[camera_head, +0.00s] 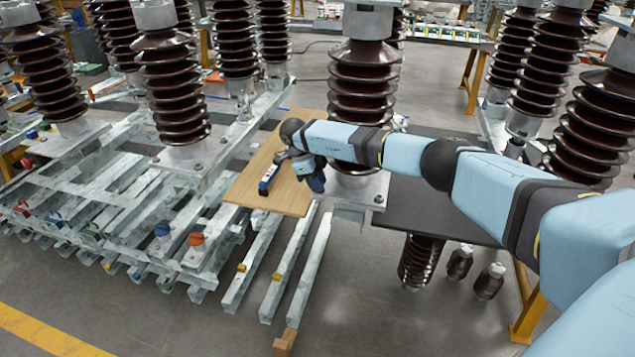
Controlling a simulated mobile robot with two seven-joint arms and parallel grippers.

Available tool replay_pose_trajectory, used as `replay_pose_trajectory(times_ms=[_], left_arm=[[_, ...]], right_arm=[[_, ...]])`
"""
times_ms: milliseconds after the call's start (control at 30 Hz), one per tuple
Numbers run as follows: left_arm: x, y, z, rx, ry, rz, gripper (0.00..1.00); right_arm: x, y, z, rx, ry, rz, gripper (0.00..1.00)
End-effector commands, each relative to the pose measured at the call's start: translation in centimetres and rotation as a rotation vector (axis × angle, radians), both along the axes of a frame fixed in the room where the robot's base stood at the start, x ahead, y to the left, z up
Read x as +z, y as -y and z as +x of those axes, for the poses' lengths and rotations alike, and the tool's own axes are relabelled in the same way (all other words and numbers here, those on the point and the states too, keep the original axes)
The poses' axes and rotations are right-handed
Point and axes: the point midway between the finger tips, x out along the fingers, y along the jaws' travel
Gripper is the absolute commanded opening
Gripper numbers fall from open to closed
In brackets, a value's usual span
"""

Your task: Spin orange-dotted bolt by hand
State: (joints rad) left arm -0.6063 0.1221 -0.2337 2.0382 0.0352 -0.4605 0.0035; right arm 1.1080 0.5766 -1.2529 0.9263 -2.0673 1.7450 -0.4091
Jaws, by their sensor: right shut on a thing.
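My right arm reaches in from the right. Its gripper (304,168) is low over the wooden board, beside the base of the middle brown insulator (366,85). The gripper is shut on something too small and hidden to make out. A blue-and-white elongated item (267,180) lies at the board, just left of the gripper; I cannot tell whether they touch. I cannot pick out an orange-dotted bolt, and the wrist may hide part of the insulator's base plate (368,190). My left gripper is not in view.
The wooden board (285,196) lies among metal rails (252,262). An orange cap (196,239) and a blue cap (162,230) sit on the frame at left. More tall insulators (172,85) stand around. A dark tabletop (425,207) is under my right arm.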

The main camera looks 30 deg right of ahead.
Motion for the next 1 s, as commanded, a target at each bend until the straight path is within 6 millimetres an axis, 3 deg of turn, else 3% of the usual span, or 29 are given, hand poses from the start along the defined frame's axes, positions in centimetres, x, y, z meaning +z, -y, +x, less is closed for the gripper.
replay_pose_trajectory(times_ms=[367,400,500,833,1000], left_arm=[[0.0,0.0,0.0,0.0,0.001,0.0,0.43],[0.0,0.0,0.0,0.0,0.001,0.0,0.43],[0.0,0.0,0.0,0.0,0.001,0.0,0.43],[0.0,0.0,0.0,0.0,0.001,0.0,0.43],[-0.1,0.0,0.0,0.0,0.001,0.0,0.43]], right_arm=[[0.0,0.0,0.0,-0.006,0.002,0.001,0.0],[0.0,0.0,0.0,-0.005,0.002,0.001,0.24],[0.0,0.0,0.0,-0.005,0.001,0.001,0.47],[0.2,-0.1,0.1,-0.005,0.001,0.001,0.48],[2.2,-0.6,0.8,-0.005,0.004,0.001,0.48]])
